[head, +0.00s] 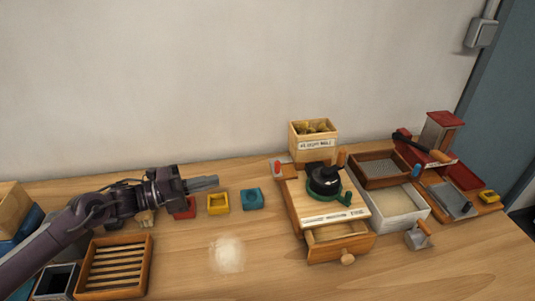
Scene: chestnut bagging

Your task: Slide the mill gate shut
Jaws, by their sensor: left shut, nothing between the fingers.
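The mill (302,205) is a wooden box standing right of the table's middle, with a black crank top (324,180) and a green part (346,198) at its right side. I cannot tell which part is the gate or how far it is open. Its front drawer (338,242) with a round wooden knob (347,259) stands pulled out. My left gripper (214,182) is shut and empty, above the small coloured boxes, well left of the mill and not touching it. My right gripper is not in view.
Red, yellow (218,203) and teal (252,199) small boxes sit near my left gripper. A pale powder heap (227,254) lies in front. A slatted wooden tray (148,262) stands left. A labelled box (298,143) is behind the mill; trays (423,208) and a scoop (417,240) are right.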

